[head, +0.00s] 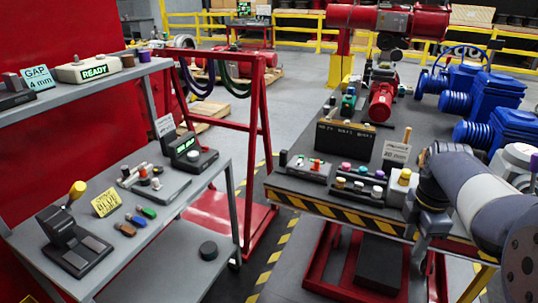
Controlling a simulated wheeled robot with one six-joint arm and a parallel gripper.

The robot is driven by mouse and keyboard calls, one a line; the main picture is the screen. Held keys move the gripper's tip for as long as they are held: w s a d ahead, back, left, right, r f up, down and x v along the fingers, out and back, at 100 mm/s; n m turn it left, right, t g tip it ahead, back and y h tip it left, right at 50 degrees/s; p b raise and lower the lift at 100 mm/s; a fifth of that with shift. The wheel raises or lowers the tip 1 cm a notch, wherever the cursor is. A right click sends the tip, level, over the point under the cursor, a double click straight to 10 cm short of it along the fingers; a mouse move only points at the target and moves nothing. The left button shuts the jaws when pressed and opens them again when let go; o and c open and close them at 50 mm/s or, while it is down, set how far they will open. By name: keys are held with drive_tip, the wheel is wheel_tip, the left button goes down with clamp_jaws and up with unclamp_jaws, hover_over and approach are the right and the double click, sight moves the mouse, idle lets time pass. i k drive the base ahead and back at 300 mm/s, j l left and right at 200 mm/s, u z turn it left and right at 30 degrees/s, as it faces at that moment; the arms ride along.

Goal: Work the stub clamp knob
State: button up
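No label that I can read marks the stub clamp knob, so I cannot tell which knob it is. Several small coloured knobs, among them a purple one (377,192), stand in a row at the front of the right bench (300,187). A yellow knob (404,176) tops a pale block at the right end of this row. My arm reaches in from the right edge, and its dark wrist is close beside that block. I cannot make out my gripper's fingers or whether they touch anything.
Blue motors (490,95) and a red cylinder (381,102) stand farther back on the bench. A grey cart (150,240) at left holds a yellow-knobbed lever (77,190). Floor shows between them.

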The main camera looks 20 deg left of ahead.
sight(158, 170)
drive_tip(key=i+j+u, duration=0.1)
drive_tip(key=u, duration=0.3)
drive_tip(key=i+j+u, duration=0.1)
drive_tip(key=u, duration=0.35)
drive_tip(key=i+u, duration=0.15)
drive_tip(key=u, duration=0.25)
drive_tip(key=i+u, duration=0.15)
drive_tip(key=u, duration=0.25)
drive_tip(key=i+l+u, duration=0.2)
drive_tip(key=i, duration=0.3)
drive_tip(key=i+l+u, duration=0.2)
drive_tip(key=i, duration=0.3)
drive_tip(key=i+l+u, duration=0.2)
drive_tip(key=i, duration=0.3)
drive_tip(key=l, duration=0.1)
